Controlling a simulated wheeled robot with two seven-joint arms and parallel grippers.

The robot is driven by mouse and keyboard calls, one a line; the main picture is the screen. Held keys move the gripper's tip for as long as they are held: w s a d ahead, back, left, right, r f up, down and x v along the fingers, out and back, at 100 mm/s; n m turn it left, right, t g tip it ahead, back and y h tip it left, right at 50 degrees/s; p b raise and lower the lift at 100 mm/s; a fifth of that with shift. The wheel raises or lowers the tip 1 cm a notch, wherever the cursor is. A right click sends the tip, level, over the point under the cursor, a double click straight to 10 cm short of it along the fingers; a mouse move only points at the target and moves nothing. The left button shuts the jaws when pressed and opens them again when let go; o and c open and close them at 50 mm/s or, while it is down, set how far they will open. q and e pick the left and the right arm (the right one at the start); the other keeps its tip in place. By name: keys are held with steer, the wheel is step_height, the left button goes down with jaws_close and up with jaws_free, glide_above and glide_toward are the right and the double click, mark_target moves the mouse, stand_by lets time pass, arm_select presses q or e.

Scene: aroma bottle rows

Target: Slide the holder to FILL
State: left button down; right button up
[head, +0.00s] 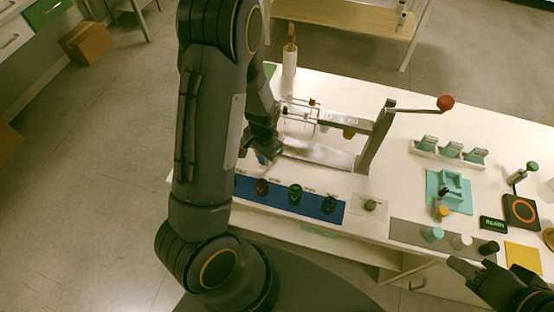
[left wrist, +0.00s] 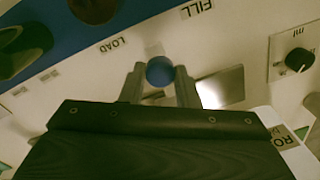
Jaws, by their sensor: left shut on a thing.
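My left gripper (left wrist: 160,82) is shut on a round blue knob (left wrist: 160,71), which I take to be the holder's handle. In the left wrist view the knob lies between the LOAD label (left wrist: 113,45) and the FILL label (left wrist: 194,9). The holder's body is mostly hidden behind the gripper. In the head view my left gripper (head: 264,152) is low at the left end of the metal press (head: 375,140), partly covered by my arm, with a bit of the blue knob (head: 262,159) showing. My right gripper (head: 473,266) looks open and empty at the front right.
A blue mat (head: 245,196) with several dark bottles lies in front of the press. A dial (head: 370,205) sits right of it. The press has a red-knobbed lever (head: 445,103). A teal tray (head: 433,189), caps and a READY display (head: 494,225) stand further right.

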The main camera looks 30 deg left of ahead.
arm_select(q)
steer(key=a, duration=0.3)
steer(key=s+a+b, duration=0.1)
steer(key=a, duration=0.1)
steer(key=shift+s+a, duration=0.15)
steer(key=shift+a, duration=0.55)
steer(key=c, duration=1.1)
jaws_free()
steer(key=shift+s+a, duration=0.1)
steer(key=shift+a, duration=0.05)
steer(key=shift+r, duration=0.3)
step_height(320, 180, up, 7)
steer(key=shift+d+r, duration=0.15)
steer(key=shift+d, duration=0.1)
